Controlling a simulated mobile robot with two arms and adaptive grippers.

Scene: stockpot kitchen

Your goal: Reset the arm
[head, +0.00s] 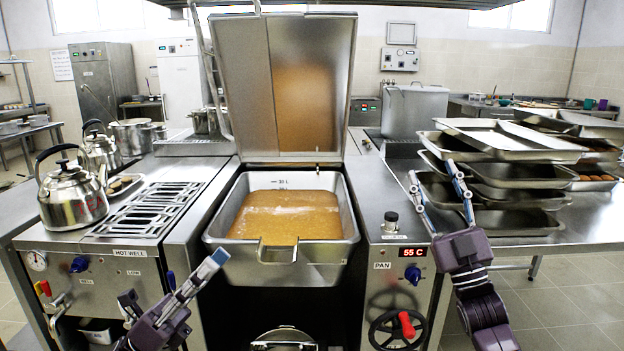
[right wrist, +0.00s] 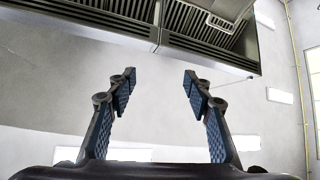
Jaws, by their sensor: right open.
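My right gripper (head: 432,170) is raised in front of the counter right of the pan, its two blue-padded fingers pointing up and apart. In the right wrist view my right gripper (right wrist: 159,82) is open, with nothing between the fingers. My left gripper (head: 196,268) is low in front of the hot-well unit, near the pan's front left corner. Its fingers are seen partly edge-on, so their opening is unclear; no held object shows. The tilting pan (head: 294,255) has its lid (head: 235,90) raised and holds brown liquid (head: 285,222).
Kettles (head: 72,200) stand on the left counter by the hot-well grate (head: 150,208). Stacked metal trays (head: 515,222) are behind and right of my right gripper. A handwheel (head: 388,330) with a red knob is on the pan's front. A ventilation hood (right wrist: 165,25) is overhead.

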